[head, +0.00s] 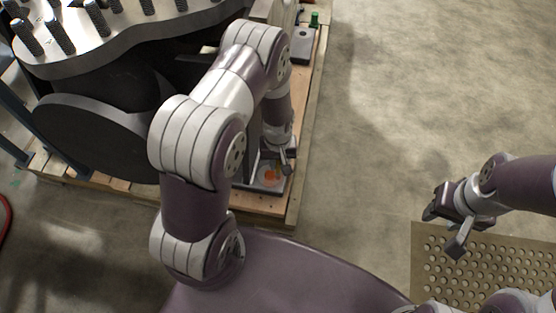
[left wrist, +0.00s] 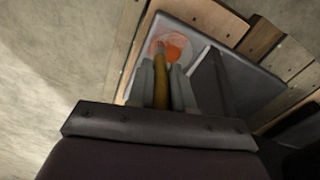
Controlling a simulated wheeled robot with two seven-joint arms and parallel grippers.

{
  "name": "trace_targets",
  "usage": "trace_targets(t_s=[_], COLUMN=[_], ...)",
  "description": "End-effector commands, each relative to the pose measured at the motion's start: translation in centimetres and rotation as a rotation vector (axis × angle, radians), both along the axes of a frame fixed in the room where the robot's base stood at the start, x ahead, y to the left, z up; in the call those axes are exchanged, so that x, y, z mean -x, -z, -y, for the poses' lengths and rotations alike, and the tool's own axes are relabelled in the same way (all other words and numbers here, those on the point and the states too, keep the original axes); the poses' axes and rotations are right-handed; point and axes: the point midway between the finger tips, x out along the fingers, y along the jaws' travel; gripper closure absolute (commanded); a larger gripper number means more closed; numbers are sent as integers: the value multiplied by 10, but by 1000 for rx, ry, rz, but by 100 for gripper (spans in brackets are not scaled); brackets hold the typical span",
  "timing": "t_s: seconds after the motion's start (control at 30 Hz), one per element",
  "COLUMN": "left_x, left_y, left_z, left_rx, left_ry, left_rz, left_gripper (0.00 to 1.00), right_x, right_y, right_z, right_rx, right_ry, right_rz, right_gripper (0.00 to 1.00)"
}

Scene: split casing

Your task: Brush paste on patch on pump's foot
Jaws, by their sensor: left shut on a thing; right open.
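The pump's foot (head: 264,184) is a grey plate on the wooden pallet, low in the middle of the head view. An orange-red paste smear (head: 271,176) lies on it, within a paler round patch (left wrist: 158,45) in the left wrist view. My left gripper (head: 284,154) is over the foot, its tips largely hidden in the head view. In the left wrist view it is shut on a brush with a tan handle (left wrist: 161,85), whose far end reaches the orange paste (left wrist: 177,52). Contact is hard to tell. My right gripper (head: 447,228) is open and empty at the right.
The large dark pump casing (head: 100,130) with a studded flange stands on the wooden pallet (head: 283,205) at left. A small green-topped item (head: 314,19) stands at the pallet's far end. A perforated mat (head: 431,290) lies under my right gripper. Concrete floor between is clear.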

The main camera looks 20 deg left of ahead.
Motion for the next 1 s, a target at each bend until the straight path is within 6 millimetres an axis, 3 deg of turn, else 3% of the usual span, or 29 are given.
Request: trace_targets(t_s=[1.0], left_x=[0], left_y=[15], left_z=[0], left_rx=[0], left_ry=[0], left_rz=[0], left_gripper=[100], right_x=[0], right_y=[8], right_z=[0], right_rx=[0], right_ry=[0], right_rz=[0], right_gripper=[57])
